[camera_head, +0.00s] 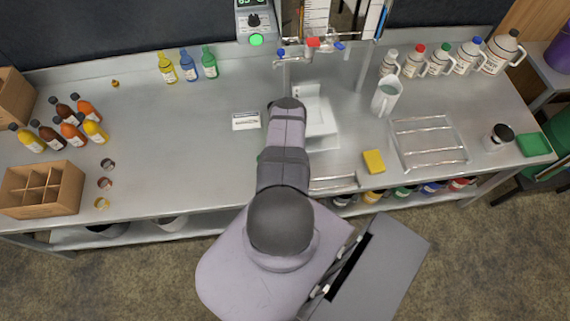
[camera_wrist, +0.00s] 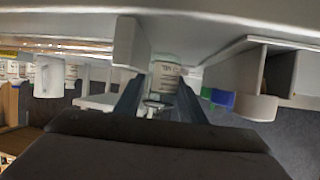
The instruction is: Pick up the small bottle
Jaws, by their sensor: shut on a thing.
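In the wrist view, my gripper (camera_wrist: 158,100) is shut on a small bottle (camera_wrist: 166,75) with a pale printed label. The bottle sits between the two dark fingers, and a round metallic part shows near it, too small to tell what it is. In the head view my own arm covers the gripper and the held bottle, so the height above the table cannot be told there.
The steel table (camera_head: 150,125) carries yellow, blue and green bottles (camera_head: 188,67) at the back. Several syrup bottles (camera_head: 68,120) and a divided cardboard box (camera_head: 42,190) stand left. A sink (camera_head: 325,142), pitcher (camera_head: 386,97), yellow sponge (camera_head: 373,162) and white jugs (camera_head: 467,58) are right.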

